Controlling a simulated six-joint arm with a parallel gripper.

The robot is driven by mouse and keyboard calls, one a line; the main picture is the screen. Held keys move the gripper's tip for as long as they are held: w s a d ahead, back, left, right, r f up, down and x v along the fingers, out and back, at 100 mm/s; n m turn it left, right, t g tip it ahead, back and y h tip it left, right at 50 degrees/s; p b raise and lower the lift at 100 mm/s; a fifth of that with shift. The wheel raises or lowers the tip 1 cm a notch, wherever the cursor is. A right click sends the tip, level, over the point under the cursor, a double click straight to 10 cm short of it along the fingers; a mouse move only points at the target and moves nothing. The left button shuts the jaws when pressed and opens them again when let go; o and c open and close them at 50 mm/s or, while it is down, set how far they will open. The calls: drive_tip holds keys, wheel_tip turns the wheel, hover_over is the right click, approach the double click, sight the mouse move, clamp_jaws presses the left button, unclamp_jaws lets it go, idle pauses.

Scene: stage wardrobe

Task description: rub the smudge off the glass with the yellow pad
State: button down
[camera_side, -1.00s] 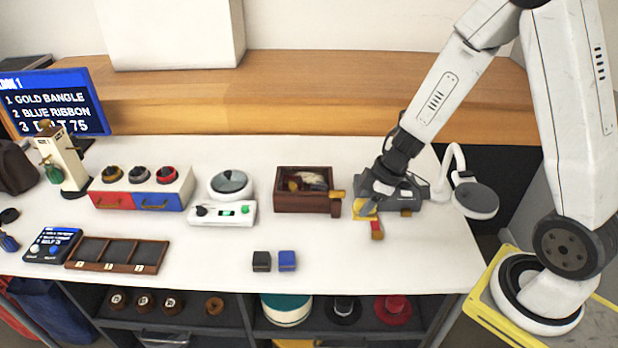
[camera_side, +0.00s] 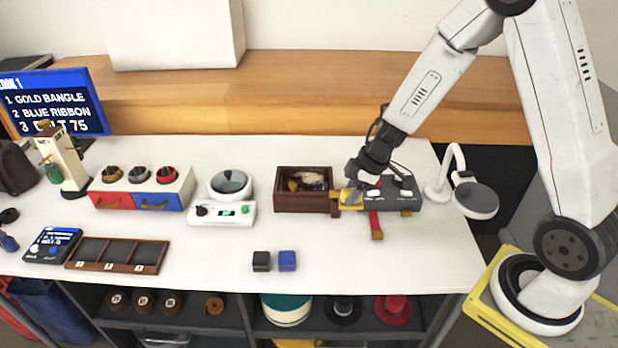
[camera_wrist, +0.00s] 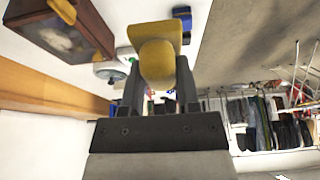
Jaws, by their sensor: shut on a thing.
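The yellow pad (camera_side: 350,201) is held in my gripper (camera_side: 354,192), between the wooden box and the grey device. In the wrist view the pad (camera_wrist: 158,62) fills the space between my two dark fingers (camera_wrist: 158,85), which are shut on it.
The dark wooden box (camera_side: 302,202) stands just left of my gripper. The grey device (camera_side: 405,193) and a red strip (camera_side: 376,222) are to its right, with a round-headed lamp (camera_side: 475,200) beyond. Black and blue blocks (camera_side: 287,261) lie near the front edge. The table between them and the box is clear.

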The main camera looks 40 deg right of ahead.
drive_tip(key=w+d+f, duration=0.1)
drive_tip(key=w+d, duration=0.1)
drive_tip(key=w, duration=1.1)
drive_tip(key=w+d+f, duration=0.1)
drive_tip(key=w+d, duration=0.1)
drive_tip(key=w, duration=1.1)
drive_tip(key=shift+d, duration=0.3)
drive_tip(key=shift+f, duration=0.1)
